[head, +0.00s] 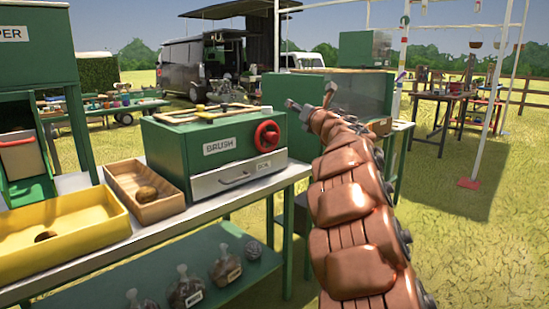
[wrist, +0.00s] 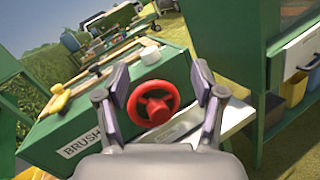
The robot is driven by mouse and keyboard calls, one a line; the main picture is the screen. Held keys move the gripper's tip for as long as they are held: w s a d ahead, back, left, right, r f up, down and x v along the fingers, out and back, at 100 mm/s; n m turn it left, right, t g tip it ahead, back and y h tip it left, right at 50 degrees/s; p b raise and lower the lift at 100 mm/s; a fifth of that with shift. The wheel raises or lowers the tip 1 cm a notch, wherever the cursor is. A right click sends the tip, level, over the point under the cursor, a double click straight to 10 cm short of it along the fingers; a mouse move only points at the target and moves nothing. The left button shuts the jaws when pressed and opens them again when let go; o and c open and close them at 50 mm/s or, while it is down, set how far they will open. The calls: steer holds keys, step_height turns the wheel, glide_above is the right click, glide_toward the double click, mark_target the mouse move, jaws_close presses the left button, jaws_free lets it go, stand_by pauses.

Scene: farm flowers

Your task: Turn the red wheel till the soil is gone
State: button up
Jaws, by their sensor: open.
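The red wheel (head: 267,136) is on the front of a green box (head: 165,145) labelled BRUSH, at its upper right. A silver drawer front (head: 240,175) labelled SOIL is below it. In the wrist view the red wheel (wrist: 153,102) shows between the two fingers of my gripper (wrist: 166,85), which is open. The fingers stand either side of the wheel in the picture; I see no clear contact. In the head view my gripper (head: 309,110) is to the right of the wheel, at the end of my copper-coloured arm. No soil is visible; the drawer's inside is hidden.
Several labelled bags lie on the shelf below. A green-framed unit (head: 345,95) stands behind my arm.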

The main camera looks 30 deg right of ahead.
mark_target(276, 139)
steer(key=shift+w+a+f+n+g+y+b, duration=0.2)
steer(key=shift+w+a+f+n+y+b, duration=0.5)
steer(key=shift+f+n+y, duration=0.85)
steer(key=shift+w+a+f+n+g+y+b, duration=0.35)
steer(key=shift+w+f+n+y, duration=0.55)
steer(key=shift+f+n, duration=1.1)
steer(key=shift+w+a+f+n+g+y+b, duration=0.1)
steer(key=shift+w+a+f+n+y+b, duration=0.5)
steer(key=shift+f+n+y, duration=1.2)
steer(key=shift+w+a+f+m+h, duration=0.1)
steer(key=shift+w+f+m+h, duration=0.45)
steer(key=shift+h, duration=0.2)
steer(key=shift+w+a+r+p, duration=0.2)
steer(key=shift+w+p, duration=0.25)
steer(key=shift+w, duration=0.2)
steer(key=shift+w+f, duration=0.1)
steer(key=shift+w, duration=0.7)
